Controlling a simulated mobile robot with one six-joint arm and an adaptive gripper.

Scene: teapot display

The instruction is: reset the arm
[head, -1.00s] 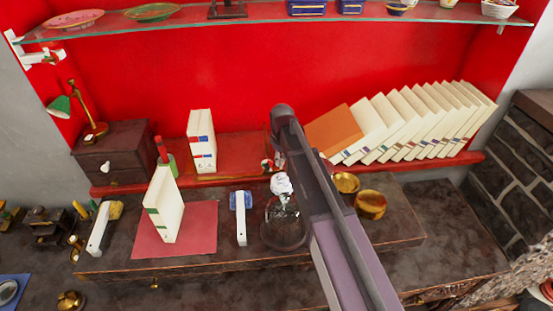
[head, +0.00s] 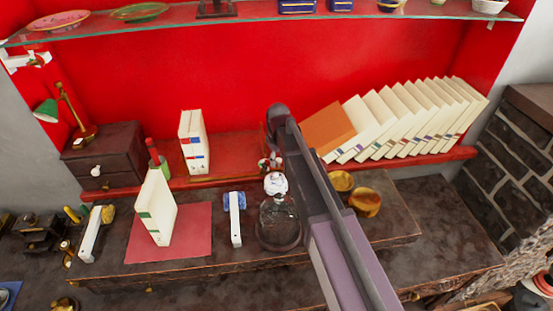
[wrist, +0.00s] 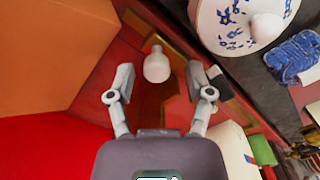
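My gripper (wrist: 162,76) shows in the wrist view with its two fingers spread apart. A small white rounded object (wrist: 157,65) shows in the gap between the fingertips. I see no finger touching it, and I cannot tell its distance. In the head view my arm (head: 325,205) reaches up across the middle, and my gripper cannot be made out there. A white lid-like thing with blue flowers (wrist: 240,22) lies beyond the right finger in the wrist view.
A small red-and-white figure (head: 270,161) stands close left of my arm. Leaning books (head: 410,120) fill the right of the red shelf. Brass bowls (head: 365,202) stand right of my arm. An upright book (head: 155,208) stands on a red mat (head: 195,232). A glass shelf (head: 300,18) crosses above.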

